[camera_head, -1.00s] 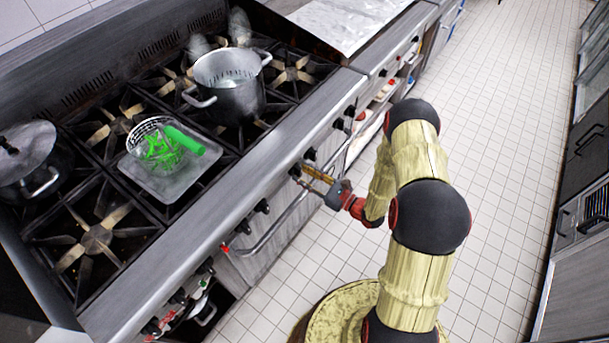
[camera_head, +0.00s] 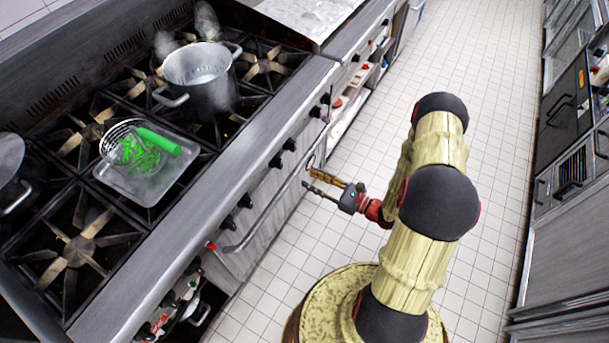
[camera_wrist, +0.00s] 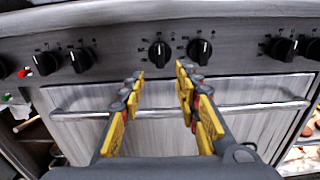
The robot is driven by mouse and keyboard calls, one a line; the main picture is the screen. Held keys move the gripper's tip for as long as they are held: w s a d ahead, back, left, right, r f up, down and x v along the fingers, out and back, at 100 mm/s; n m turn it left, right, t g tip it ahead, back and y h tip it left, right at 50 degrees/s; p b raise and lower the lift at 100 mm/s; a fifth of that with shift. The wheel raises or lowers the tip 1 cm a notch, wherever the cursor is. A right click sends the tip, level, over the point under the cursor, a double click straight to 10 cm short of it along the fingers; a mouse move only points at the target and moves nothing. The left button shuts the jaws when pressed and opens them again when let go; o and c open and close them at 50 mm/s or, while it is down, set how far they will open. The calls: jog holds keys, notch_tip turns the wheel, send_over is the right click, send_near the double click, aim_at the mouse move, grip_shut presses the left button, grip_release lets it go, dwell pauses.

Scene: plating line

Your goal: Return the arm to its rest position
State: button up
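My gripper (camera_head: 320,187) is in front of the stove, over the tiled floor beside the oven door handle. It also shows in the wrist view (camera_wrist: 160,82), where its two yellow-padded fingers are spread apart with nothing between them. The gripper is open and empty. My arm is bent, with the gripper pointing at the stove's front. In the wrist view the oven door and the stove's black knobs lie beyond the fingertips.
A metal tray (camera_head: 146,189) on the stove holds a strainer with a green handle (camera_head: 158,140) and green beans. Another pot (camera_head: 14,190) is at the left edge. The oven handle (camera_head: 262,222) juts out. The tiled aisle (camera_head: 430,60) is clear.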

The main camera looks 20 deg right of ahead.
jog(key=shift+s+d, duration=0.15)
jog(key=shift+s, duration=0.1)
dwell(0.4)
jog(key=s+a+f+n+g+y, duration=0.1)
jog(key=s+a+n+g+y, duration=0.25)
jog(key=s+a+g, duration=0.35)
jog(key=s+a+r+n+g+h, duration=0.1)
jog(key=s+r+n+g+h, duration=0.2)
jog(key=s+r+n+g, duration=0.65)
jog(key=s+d+r+n+t+h, duration=0.1)
jog(key=d+r+n+h, duration=0.2)
jog(key=r+n+h, duration=0.25)
jog(key=s+d+r+n+t+h, duration=0.1)
jog(key=d+r+n+h, duration=0.25)
jog(key=r+n, duration=0.3)
jog(key=a+r+n+t+h, duration=0.1)
jog(key=a+r+n+t, duration=0.1)
jog(key=r, duration=0.6)
jog(key=a+r+n+t+h, duration=0.1)
jog(key=a+r+n+t, duration=0.1)
jog(key=r, duration=0.6)
jog(key=shift+s+a+t, duration=0.35)
jog(key=shift+a+t, duration=0.4)
jog(key=shift+a, duration=0.45)
